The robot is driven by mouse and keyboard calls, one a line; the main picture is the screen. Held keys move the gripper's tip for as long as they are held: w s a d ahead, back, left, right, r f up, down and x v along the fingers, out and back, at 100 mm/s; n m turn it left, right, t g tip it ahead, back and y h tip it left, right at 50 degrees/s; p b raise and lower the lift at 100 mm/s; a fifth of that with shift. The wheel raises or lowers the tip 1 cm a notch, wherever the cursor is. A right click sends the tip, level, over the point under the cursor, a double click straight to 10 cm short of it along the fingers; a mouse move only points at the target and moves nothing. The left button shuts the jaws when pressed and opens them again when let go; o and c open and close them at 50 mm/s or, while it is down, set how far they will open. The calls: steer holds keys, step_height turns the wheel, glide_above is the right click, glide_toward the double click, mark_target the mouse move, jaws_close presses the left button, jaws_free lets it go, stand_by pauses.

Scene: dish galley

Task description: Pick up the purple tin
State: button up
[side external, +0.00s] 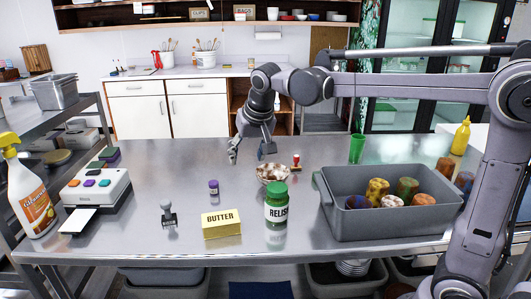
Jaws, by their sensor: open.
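A small purple tin (213,187) with a pale band stands upright on the steel table, left of the middle. My gripper (250,154) hangs above the table, up and to the right of the tin in the picture. Its fingers are spread, with nothing between them. The gripper is apart from the tin, and nothing hides the tin.
A yellow butter box (222,224), a green relish jar (276,208) and a patterned bowl (272,173) stand near the tin. A dark stamp (168,214) is at front left. A grey bin (390,222) holds several jars. Clear table lies left of the tin.

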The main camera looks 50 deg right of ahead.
steer(key=w+f+m+g+h, duration=0.1)
steer(key=w+f+m, duration=0.15)
steer(key=w, duration=0.75)
steer(key=m+g+h, duration=0.1)
steer(key=m, duration=0.3)
glide_toward(213, 182)
steer(key=shift+x, duration=5.05)
steer(key=shift+s, duration=0.1)
jaws_close()
